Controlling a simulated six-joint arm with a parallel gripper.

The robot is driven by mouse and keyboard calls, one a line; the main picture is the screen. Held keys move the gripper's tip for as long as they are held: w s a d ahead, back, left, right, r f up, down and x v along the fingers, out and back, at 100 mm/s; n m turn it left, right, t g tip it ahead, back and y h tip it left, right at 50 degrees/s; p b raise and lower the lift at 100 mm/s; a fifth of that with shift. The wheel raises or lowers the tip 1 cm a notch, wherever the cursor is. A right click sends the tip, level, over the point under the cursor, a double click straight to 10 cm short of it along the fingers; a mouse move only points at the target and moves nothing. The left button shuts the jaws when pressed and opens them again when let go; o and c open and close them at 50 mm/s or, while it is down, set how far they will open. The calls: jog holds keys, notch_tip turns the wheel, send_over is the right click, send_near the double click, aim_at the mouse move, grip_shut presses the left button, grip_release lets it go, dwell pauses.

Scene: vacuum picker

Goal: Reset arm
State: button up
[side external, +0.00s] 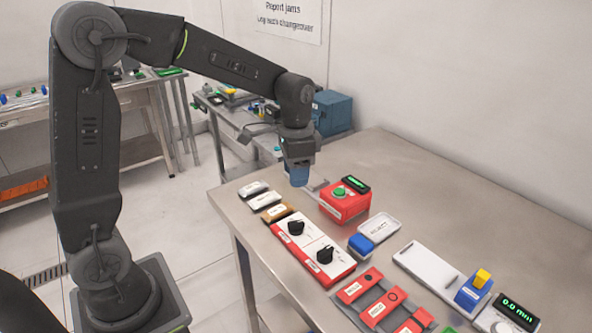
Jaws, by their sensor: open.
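My arm reaches over from the left, and my gripper (303,180) points down above the far left part of the steel table (420,190). The gripper is open. A blue piece shows at its lower end; I cannot tell whether it is part of the gripper or a thing behind it. Just right of the gripper is a red box (345,207) with a green button and a small green display. The gap between gripper and box is hard to judge.
Small labelled blocks (267,200) line the left edge. A red-and-white panel with black knobs (312,252), a blue block (361,245), a white tray (379,227), red label plates (382,304) and a white plate (425,266) fill the front. The table's back right is clear.

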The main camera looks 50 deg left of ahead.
jog(key=s+d+r+n+t, duration=0.2)
jog(key=s+r, duration=0.1)
jog(key=s, duration=0.6)
jog(key=s+d+r+n+t, duration=0.2)
jog(key=s+r+t, duration=0.1)
jog(key=s, duration=0.6)
jog(key=shift+s+d+r+n+t, duration=0.2)
jog(key=shift+s+r+n+t, duration=0.1)
jog(key=shift+r, duration=0.15)
jog(key=shift+w, duration=0.1)
dwell(0.4)
